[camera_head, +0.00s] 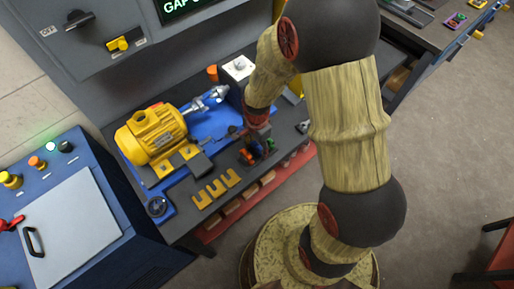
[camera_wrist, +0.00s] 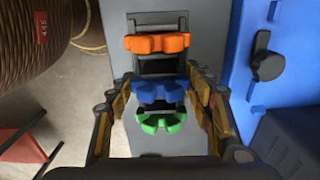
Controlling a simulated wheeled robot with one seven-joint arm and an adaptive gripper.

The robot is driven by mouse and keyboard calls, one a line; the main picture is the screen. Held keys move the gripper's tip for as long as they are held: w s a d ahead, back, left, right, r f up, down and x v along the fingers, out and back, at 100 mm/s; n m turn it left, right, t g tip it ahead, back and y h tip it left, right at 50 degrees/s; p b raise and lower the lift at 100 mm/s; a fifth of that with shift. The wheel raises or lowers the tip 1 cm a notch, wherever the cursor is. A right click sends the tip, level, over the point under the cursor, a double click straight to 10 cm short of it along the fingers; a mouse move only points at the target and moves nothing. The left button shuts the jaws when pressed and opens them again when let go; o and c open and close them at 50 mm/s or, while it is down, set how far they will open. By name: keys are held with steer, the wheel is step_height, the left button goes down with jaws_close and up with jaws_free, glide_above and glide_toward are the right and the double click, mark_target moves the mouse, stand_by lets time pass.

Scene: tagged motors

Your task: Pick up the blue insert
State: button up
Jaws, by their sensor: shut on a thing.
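The blue insert (camera_wrist: 160,92) is a small lobed piece in the middle of the wrist view, between an orange insert (camera_wrist: 157,43) and a green insert (camera_wrist: 162,122) on a dark stepped holder (camera_wrist: 156,68). My gripper (camera_wrist: 160,86) has a finger on each side of the blue insert and is shut on it. The insert still sits in line with the others at the holder; I cannot tell whether it is clear of it. In the head view my gripper (camera_head: 257,138) is low over the bench, with the orange (camera_head: 246,156) and green (camera_head: 271,145) inserts beside it.
A yellow motor (camera_head: 158,134) sits on a blue base (camera_head: 205,122) left of my gripper. Several yellow forked plates (camera_head: 215,188) lie near the bench's front edge. A white-topped block (camera_head: 238,67) and an orange cylinder (camera_head: 212,72) stand behind.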

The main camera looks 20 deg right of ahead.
steer(key=shift+r, duration=0.5)
steer(key=s+d+r+p, duration=0.3)
steer(key=s+d+r, duration=0.1)
steer(key=s+r, duration=0.7)
steer(key=shift+s+d+r, duration=0.2)
steer(key=shift+s+r, duration=0.1)
steer(key=shift+s, duration=0.85)
